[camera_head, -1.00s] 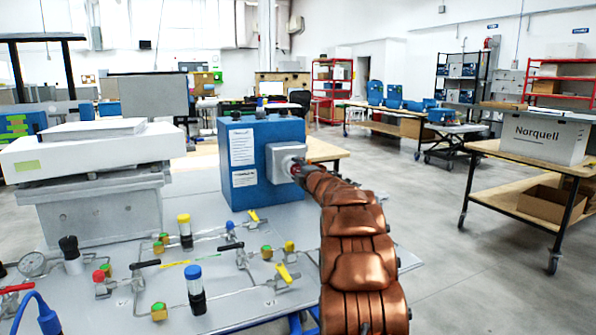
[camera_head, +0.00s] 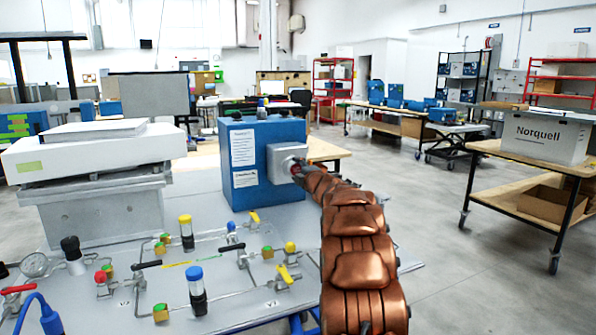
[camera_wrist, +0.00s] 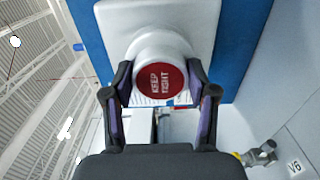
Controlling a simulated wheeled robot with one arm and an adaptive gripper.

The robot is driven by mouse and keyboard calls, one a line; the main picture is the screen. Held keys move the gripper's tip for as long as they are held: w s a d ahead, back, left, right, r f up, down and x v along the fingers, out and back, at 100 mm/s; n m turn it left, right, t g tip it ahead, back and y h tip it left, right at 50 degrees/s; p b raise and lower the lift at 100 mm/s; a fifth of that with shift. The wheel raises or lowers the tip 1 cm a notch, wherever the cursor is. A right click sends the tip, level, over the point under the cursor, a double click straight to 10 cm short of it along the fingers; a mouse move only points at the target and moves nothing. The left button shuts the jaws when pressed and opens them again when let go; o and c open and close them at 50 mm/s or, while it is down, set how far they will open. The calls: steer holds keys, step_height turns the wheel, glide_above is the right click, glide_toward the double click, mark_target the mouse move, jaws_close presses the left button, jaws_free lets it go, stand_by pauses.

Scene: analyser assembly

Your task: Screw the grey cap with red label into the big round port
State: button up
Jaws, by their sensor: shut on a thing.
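The grey cap with its round red label (camera_wrist: 161,80), marked "KEEP TIGHT", shows in the wrist view against the pale square plate (camera_wrist: 205,22) of the blue box. My gripper (camera_wrist: 162,92) has one finger on each side of the cap and is shut on it. The cap covers the port behind it, so I cannot tell how deep it sits. In the head view my gripper (camera_head: 298,168) is at the box's grey plate (camera_head: 277,155). The cap is mostly hidden there.
The blue box (camera_head: 240,195) stands on a grey bench (camera_head: 215,215). A white instrument (camera_head: 95,155) is at the left.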

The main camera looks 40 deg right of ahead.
steer(key=shift+r+m+p, duration=0.15)
steer(key=shift+m+p, duration=1.1)
steer(key=shift+p, duration=0.45)
steer(key=shift+r+m+p, duration=0.1)
steer(key=shift+m+p, duration=1.15)
steer(key=shift+p, duration=0.45)
steer(key=m+p, duration=0.3)
steer(key=p, duration=0.1)
steer(key=shift+f+p, duration=0.1)
steer(key=shift+p, duration=0.25)
steer(key=shift+a+m+p, duration=0.1)
steer(key=shift+m+p, duration=0.4)
steer(key=shift+p, duration=0.5)
steer(key=shift+m+p, duration=0.6)
steer(key=shift+p, duration=0.4)
steer(key=m+p, duration=0.2)
steer(key=p, duration=0.2)
steer(key=shift+w, duration=0.1)
